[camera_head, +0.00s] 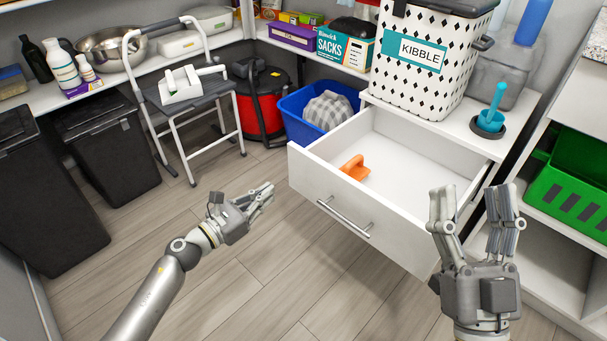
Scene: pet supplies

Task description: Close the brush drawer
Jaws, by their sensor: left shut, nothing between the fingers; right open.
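The white drawer (312,182) stands pulled out of the white cabinet, with a silver bar handle (344,217) on its front. An orange brush (355,168) lies inside the drawer near its left side; the rest of the visible drawer floor is bare. My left gripper (268,192) is shut and empty, to the left of the drawer front and apart from it. My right gripper (473,196) is open and empty. It is upright in front of the drawer's right part and hides some of that side.
A kibble bin (425,84) and a blue scoop in a dark holder (490,122) stand on the cabinet top. A blue bin (293,104) is behind the drawer's left side. A step stool (200,98) stands further left. The wooden floor left of the drawer is clear.

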